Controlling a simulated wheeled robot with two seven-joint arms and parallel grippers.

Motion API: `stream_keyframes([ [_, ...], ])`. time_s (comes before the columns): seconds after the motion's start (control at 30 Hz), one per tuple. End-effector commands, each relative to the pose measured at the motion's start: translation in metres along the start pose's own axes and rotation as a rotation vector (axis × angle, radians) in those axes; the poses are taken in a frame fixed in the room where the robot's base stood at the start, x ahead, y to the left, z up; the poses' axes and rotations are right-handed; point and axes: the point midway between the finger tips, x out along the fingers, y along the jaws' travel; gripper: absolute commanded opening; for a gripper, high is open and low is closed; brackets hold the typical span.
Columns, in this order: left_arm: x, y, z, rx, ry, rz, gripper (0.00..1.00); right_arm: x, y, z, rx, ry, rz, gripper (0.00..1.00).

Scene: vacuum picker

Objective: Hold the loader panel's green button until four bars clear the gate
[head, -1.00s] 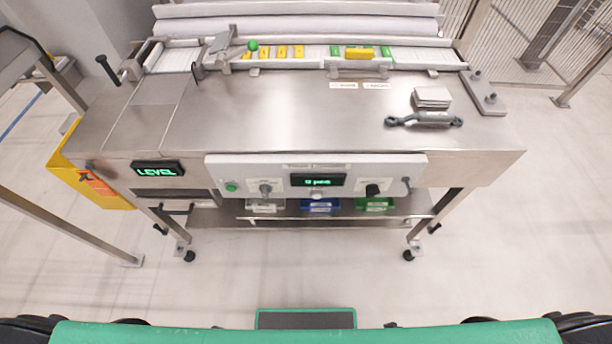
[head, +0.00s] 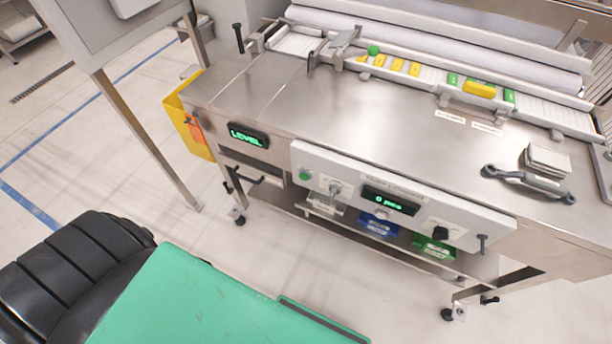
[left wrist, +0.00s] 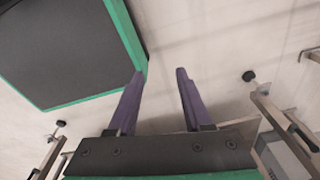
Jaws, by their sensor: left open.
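The white loader panel (head: 468,212) is on the front of the steel table in the head view. Its round green button (head: 305,175) is at the panel's left end, with nothing touching it. I cannot tell whether that bracket is the gate. My left gripper (left wrist: 160,71) shows in the left wrist view, its purple fingers apart and empty above the floor, away from the button. My right gripper is not in view.
A green-lit LEVEL display (head: 249,135) is left of the panel. A grey tool (head: 528,182) lies on the tabletop (head: 330,110). Blue (head: 379,224) and green (head: 434,246) bins sit beneath.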

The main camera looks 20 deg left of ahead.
Motion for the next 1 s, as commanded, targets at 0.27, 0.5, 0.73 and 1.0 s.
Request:
stream_keyframes([
  [0.27,0.0001,0.0,0.0003,0.0,-0.001,0.0,0.5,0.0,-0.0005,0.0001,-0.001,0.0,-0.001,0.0],
  [0.5,0.0001,-0.0001,0.0007,-0.001,-0.002,0.0,0.31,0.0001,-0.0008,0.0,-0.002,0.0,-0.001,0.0],
  [0.73,0.0001,-0.0004,0.001,-0.001,-0.002,-0.001,0.0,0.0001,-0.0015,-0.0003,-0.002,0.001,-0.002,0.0],
  [1.0,0.0,-0.0007,0.0012,-0.002,-0.002,-0.001,0.0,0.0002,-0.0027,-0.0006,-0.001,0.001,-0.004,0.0],
])
